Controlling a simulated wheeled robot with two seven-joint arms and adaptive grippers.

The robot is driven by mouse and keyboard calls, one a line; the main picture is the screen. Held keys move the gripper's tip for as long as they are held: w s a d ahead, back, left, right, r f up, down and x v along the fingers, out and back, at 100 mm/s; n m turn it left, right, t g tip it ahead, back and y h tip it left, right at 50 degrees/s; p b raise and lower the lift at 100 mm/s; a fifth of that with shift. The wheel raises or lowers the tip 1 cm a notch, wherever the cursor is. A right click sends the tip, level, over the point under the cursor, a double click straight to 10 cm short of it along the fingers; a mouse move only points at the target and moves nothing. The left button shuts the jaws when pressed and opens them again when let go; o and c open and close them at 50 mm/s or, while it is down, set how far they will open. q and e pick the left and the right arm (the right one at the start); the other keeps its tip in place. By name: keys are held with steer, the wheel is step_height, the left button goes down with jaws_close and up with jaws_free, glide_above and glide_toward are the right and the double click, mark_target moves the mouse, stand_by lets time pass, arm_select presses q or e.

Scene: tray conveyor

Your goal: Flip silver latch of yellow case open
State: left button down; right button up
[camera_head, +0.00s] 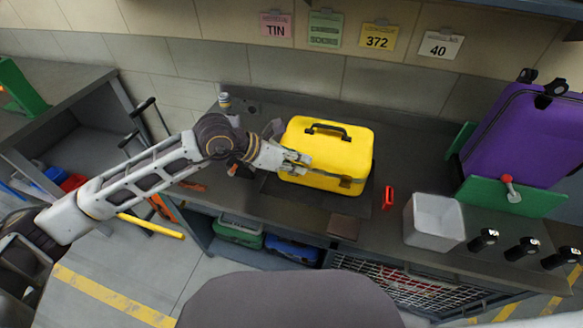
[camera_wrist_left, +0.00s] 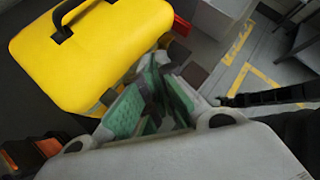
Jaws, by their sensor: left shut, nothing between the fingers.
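The yellow case (camera_head: 335,148) stands closed on the dark workbench, with a black handle on its lid. It also fills the upper left of the left wrist view (camera_wrist_left: 105,50). A latch (camera_head: 346,181) shows small and greyish on its front face, right of my gripper. My left gripper (camera_head: 303,163) is at the front left of the case, its fingers close to the front face. In the left wrist view its green-padded fingers (camera_wrist_left: 158,88) are shut with nothing seen between them, and they cover part of the case's front. I cannot tell whether they touch it. My right gripper is not in view.
A red item (camera_head: 388,197) and a grey bin (camera_head: 434,221) are on the bench right of the case. A purple case (camera_head: 524,135) stands further right between green plates. A small jar (camera_head: 224,100) stands at the back left. Black knobs line the right front edge.

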arm_select(q)
steer(key=shift+w+a+f+t+y, duration=0.7)
steer(key=shift+w+a+f+y, duration=0.9)
steer(key=shift+a, duration=2)
steer(key=w+b+x, duration=0.1)
steer(key=x, duration=0.5)
steer(key=shift+y, duration=0.4)
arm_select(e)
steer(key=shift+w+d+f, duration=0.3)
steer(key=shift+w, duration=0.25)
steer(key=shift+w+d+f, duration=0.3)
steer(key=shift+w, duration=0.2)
